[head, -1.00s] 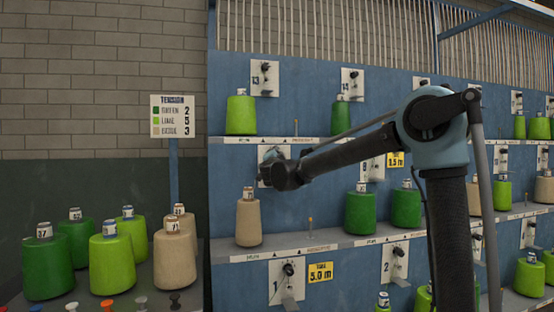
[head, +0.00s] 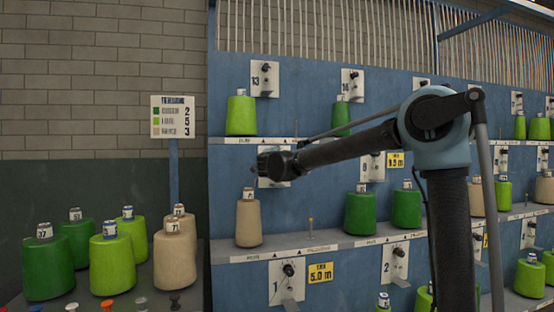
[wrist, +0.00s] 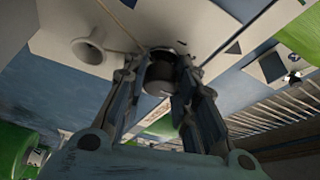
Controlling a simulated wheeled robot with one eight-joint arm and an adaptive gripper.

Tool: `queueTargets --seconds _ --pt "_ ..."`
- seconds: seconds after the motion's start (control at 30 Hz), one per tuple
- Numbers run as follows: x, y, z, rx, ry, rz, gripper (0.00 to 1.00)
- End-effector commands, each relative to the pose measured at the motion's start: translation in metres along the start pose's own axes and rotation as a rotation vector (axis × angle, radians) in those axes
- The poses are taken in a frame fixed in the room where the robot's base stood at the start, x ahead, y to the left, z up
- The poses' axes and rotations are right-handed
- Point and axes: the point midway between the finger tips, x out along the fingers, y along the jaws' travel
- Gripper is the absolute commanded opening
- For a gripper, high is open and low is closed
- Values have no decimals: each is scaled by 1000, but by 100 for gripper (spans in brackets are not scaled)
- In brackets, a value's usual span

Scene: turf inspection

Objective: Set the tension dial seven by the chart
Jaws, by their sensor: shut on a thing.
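My gripper (head: 267,163) is at a pale dial plate (head: 284,182) on the blue panel, above the middle shelf. The gripper hides the plate's number and dial in the head view. In the wrist view my gripper (wrist: 163,92) has its two fingers shut on a dark round dial knob (wrist: 158,76) on the pale plate. The knob's pointer and setting cannot be read. A beige cone (head: 249,220) stands on the shelf below left of the plate. The chart (head: 173,117) on a post at left shows a dark green swatch with 2, lime with 5, beige with 3.
Dial plates 13 (head: 264,79) and 1 (head: 288,282) are above and below. Green cones (head: 360,213) stand right on the middle shelf (head: 300,248). Several spare cones (head: 110,264) stand on a surface at lower left. A green cone (head: 241,116) is on the upper shelf.

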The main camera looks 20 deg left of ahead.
Motion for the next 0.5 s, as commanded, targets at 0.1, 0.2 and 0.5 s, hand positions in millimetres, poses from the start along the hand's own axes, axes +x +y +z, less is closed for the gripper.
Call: queueTargets --seconds 0.1,0.2,0.5 --pt "0 3 -4 2 7 4 2" --pt "0 3 -3 2 7 4 42" --pt "0 1 -1 0 2 1 46"
